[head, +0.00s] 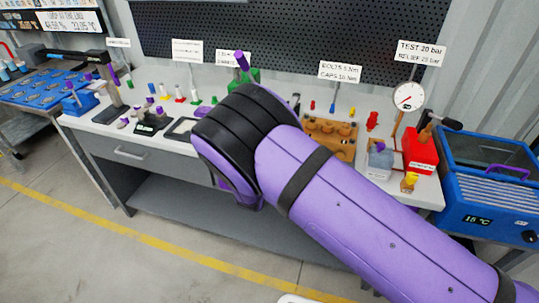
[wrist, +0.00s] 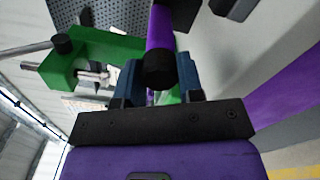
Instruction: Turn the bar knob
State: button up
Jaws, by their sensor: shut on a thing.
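A purple bar with a round black end (wrist: 159,68) stands between the blue-grey fingers of my gripper (wrist: 158,88) in the wrist view. My gripper is shut on it, close beside a green fixture (wrist: 95,52). This bar seems to be the bar knob, though its mount is hidden. In the head view a tilted purple bar (head: 242,60) rises above the green fixture (head: 245,76), just behind my arm. My arm hides my gripper and much of the fixture there.
The grey bench (head: 165,85) carries small coloured parts and a wooden block (head: 345,143) with fittings. A red pump (head: 421,150), a dial gauge (head: 408,96) and a blue bath (head: 480,185) stand at the right. A perforated panel (head: 290,35) is behind.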

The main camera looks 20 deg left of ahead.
jog(key=o, duration=0.9)
jog(key=s, duration=1.1)
jog(key=shift+f, duration=0.1)
jog(key=shift+w, duration=0.1)
